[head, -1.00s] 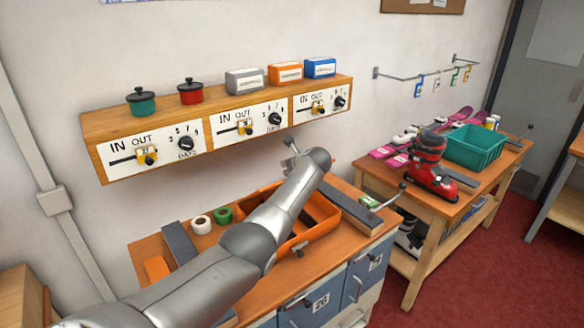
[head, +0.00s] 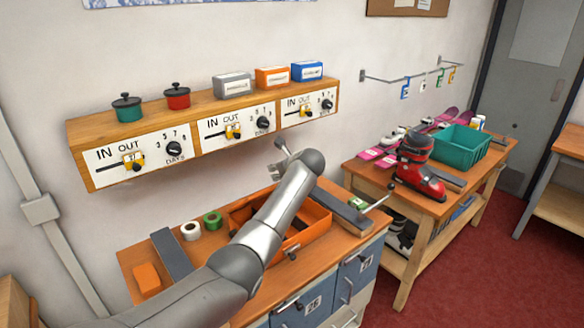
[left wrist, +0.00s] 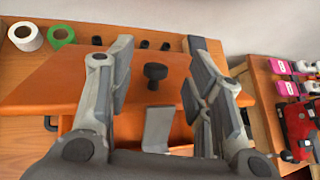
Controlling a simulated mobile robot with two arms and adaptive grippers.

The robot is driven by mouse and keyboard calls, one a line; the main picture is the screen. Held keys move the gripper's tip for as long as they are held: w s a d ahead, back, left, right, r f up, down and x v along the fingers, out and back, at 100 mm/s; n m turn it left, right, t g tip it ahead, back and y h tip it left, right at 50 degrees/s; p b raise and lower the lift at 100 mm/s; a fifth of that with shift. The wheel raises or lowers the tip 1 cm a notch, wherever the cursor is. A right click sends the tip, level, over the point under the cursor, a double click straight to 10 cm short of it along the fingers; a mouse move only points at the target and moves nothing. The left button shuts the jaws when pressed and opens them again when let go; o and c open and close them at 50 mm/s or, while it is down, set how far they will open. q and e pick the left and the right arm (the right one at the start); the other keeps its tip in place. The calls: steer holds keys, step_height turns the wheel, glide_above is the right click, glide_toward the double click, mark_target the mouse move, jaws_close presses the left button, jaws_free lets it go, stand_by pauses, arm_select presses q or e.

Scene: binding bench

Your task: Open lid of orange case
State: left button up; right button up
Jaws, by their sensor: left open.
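The orange case (head: 308,237) sits on the wooden bench, its dark interior partly showing; my left arm hides much of it. In the left wrist view a broad orange panel (left wrist: 60,88), which looks like its lid, bears a black knob (left wrist: 155,72). The panel's exact tilt is unclear. My left gripper (head: 283,146) is above the back of the case. In the left wrist view the open gripper (left wrist: 165,85) has a finger on each side of the knob, with gaps between. No contact shows. My right gripper is not in view.
White (head: 190,231) and green (head: 212,221) tape rolls, a grey bar (head: 170,255) and an orange block (head: 147,279) lie left of the case. A grey jig (head: 345,212) with a lever lies right. The wall shelf (head: 210,115) is above and behind.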

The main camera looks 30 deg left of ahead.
arm_select(q)
steer(key=v, duration=0.9)
